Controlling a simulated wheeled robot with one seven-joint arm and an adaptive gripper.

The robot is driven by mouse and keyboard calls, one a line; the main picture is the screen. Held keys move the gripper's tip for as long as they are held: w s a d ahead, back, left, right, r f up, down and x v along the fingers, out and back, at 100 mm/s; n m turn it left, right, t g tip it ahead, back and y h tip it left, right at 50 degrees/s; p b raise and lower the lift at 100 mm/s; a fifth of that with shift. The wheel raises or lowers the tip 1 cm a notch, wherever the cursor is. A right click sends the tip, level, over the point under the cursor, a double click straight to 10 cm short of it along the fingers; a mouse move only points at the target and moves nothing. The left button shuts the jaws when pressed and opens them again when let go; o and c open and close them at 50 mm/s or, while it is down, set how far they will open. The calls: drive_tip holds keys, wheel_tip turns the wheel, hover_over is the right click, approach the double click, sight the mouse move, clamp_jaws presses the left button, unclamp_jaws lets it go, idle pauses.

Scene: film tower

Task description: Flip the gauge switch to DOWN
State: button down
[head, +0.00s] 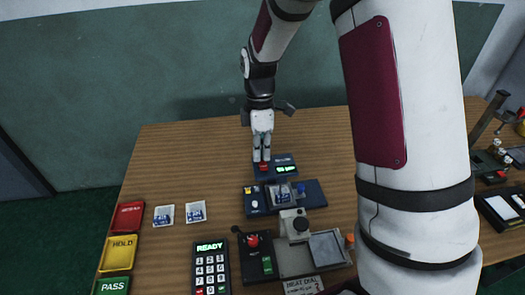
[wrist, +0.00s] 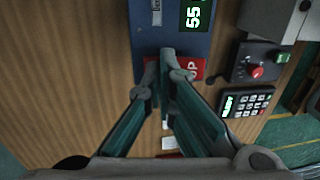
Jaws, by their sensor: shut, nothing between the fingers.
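The gauge is a dark blue box (head: 287,171) with a lit green display, near the back of the table. In the wrist view the blue box (wrist: 160,40) is at the top, its display showing 55. A red plate (wrist: 192,69) at its edge bears white letters that look like UP, partly covered. My gripper (head: 262,156) is shut and empty, pointing down over the left part of the gauge. In the wrist view the fingertips (wrist: 170,68) are together over the red plate and hide part of it. I cannot make out the switch lever or whether the fingers touch it.
Close in front is another blue panel (head: 315,195) with small knobs. Nearer are a keypad (head: 211,268) reading READY, a dark box with a red knob (head: 253,241), and a grey device (head: 294,225). Coloured trays (head: 118,253) line the left edge.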

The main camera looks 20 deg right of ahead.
drive_tip(key=shift+f, duration=0.4)
drive_tip(key=shift+s, duration=0.2)
